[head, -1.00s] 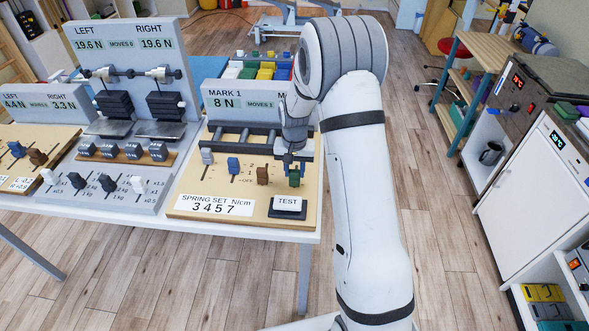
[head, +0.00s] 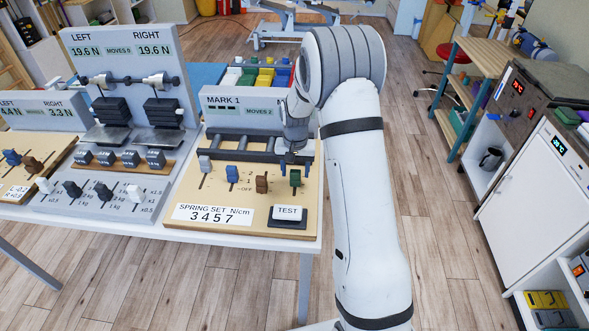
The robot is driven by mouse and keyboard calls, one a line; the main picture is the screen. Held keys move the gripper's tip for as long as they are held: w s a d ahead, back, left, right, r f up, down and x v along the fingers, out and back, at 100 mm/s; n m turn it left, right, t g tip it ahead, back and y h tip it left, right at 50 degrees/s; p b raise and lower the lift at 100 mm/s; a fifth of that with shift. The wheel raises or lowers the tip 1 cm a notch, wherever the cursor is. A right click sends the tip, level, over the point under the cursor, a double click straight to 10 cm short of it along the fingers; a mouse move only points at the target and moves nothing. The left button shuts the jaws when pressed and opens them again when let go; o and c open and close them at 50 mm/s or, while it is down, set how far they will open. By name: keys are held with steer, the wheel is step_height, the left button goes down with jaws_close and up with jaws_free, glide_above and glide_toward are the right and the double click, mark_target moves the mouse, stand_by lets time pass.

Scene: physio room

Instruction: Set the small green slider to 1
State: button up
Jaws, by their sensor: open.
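The small green slider (head: 295,177) is at the right end of a row of slider handles on the spring panel (head: 190,190). Its handle stands farther up its track than the brown slider (head: 262,184) beside it. The scale mark at the green slider is too small or covered to read. My gripper (head: 294,162) is open, just behind and above the green handle; whether it touches the handle I cannot tell. My arm covers the right part of the MARK display (head: 232,103), which reads dashes and MOVES 2.
A blue slider (head: 232,174) and a white slider (head: 205,164) stand to the left. The TEST button (head: 287,213) lies in front of the green slider. A dark rail (head: 245,147) runs behind the handles. A weight station (head: 130,60) stands left.

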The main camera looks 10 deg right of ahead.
mark_target(295, 171)
step_height(295, 171, up, 7)
steer(key=shift+r+b, duration=0.2)
steer(key=shift+b, duration=0.35)
steer(key=shift+r, duration=0.2)
steer(key=shift+s+r, duration=0.1)
steer(key=shift+r, duration=0.05)
steer(key=s+r+n+t, duration=0.2)
steer(key=s+r, duration=0.9)
steer(key=s, duration=0.3)
steer(key=s+a+r+n+t, duration=0.1)
steer(key=s, duration=1.5)
steer(key=shift+r+n, duration=0.15)
steer(key=shift+n, duration=0.15)
steer(key=shift+a, duration=0.1)
